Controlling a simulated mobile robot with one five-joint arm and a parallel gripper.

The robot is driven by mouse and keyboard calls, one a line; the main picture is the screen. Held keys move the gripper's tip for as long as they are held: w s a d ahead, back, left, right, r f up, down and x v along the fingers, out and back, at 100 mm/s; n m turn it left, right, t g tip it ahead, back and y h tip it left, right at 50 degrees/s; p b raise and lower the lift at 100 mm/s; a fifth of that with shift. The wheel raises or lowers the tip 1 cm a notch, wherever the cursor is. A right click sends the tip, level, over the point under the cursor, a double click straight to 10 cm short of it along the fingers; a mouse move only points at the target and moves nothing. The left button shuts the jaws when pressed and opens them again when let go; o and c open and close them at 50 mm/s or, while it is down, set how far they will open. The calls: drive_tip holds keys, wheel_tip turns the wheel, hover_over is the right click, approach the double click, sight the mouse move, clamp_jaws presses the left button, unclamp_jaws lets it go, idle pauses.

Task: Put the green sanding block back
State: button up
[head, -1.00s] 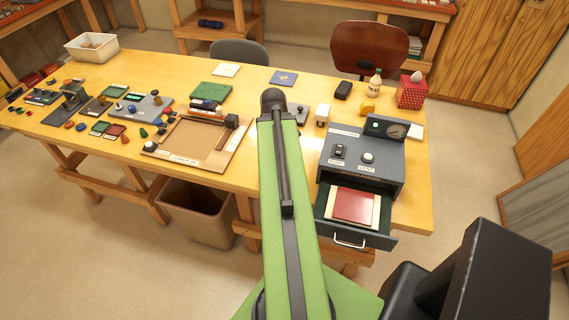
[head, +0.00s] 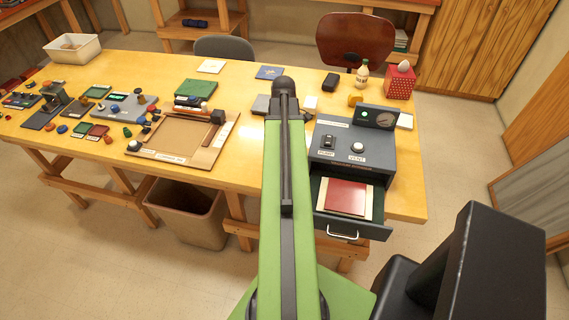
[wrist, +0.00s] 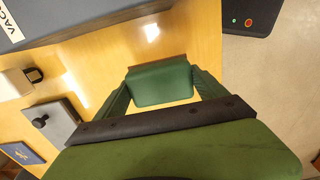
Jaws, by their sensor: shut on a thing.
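In the wrist view, the green sanding block (wrist: 162,84) sits between the green fingers of my gripper (wrist: 160,92), with a dark brown strip along its far edge. My gripper is shut on it, above the yellow tabletop (wrist: 187,30). Its height over the table is hard to tell. In the head view my green arm reaches out over the table, and the gripper and block are hidden behind the arm's end.
A grey vacuum box (head: 352,148) stands at the table's right, its drawer (head: 349,229) open with a red-topped plate (head: 346,195) inside. A wooden frame tray (head: 225,150), green book (head: 196,87) and several small tools lie to the left. A bin (head: 188,207) stands below.

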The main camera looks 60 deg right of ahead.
wheel_tip(320, 180, down, 7)
drive_tip(key=b, duration=0.5)
drive_tip(key=shift+r, duration=0.35)
drive_tip(key=shift+f, duration=0.15)
drive_tip(key=o, duration=1.1)
drive_tip(key=shift+w, duration=0.1)
wheel_tip(320, 180, up, 13)
drive_tip(key=p, duration=1.2)
drive_tip(key=shift+f+p, duration=0.2)
drive_tip(key=shift+p, duration=0.2)
drive_tip(key=shift+f, duration=0.1)
